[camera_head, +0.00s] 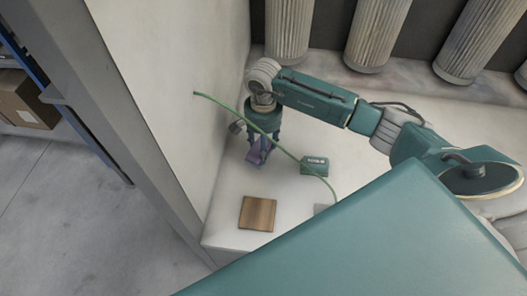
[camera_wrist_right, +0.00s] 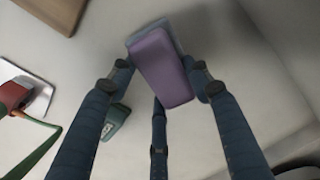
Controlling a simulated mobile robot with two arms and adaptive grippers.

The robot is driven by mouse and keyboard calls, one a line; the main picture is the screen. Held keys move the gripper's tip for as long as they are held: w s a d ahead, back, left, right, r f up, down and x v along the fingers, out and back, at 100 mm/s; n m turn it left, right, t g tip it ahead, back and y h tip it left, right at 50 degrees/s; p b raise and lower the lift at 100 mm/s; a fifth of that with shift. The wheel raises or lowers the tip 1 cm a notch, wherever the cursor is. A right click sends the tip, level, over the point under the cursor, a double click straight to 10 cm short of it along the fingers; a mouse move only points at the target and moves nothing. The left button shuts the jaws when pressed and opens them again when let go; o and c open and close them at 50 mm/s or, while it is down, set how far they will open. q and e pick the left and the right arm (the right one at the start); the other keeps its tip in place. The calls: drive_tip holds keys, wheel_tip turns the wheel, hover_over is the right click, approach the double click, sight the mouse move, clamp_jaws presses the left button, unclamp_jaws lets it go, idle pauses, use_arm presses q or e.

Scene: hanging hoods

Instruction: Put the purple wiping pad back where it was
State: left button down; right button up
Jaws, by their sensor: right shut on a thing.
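The purple wiping pad (camera_head: 258,151) is held between the fingers of my right gripper (camera_head: 262,146) in the head view. In the right wrist view the pad (camera_wrist_right: 162,68) sits tilted between the fingertips of my right gripper (camera_wrist_right: 160,85), with a grey-blue layer along its far edge. The gripper is shut on it, over the pale surface (camera_head: 225,205). I cannot tell whether the pad touches that surface. My left gripper is not in view.
A wooden square (camera_head: 257,213) lies nearer the front edge. A green box (camera_head: 315,165) stands right of the pad. A red object (camera_wrist_right: 14,95) sits by a grey plate (camera_wrist_right: 38,92). A wall (camera_head: 185,60) rises at left.

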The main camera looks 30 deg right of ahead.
wheel_tip(320, 180, down, 4)
drive_tip(key=shift+r+p, duration=0.25)
drive_tip(key=shift+p, duration=0.2)
drive_tip(key=shift+f, duration=0.2)
drive_tip(key=shift+f+b, duration=0.15)
drive_tip(key=shift+b, duration=0.15)
drive_tip(key=o, duration=1)
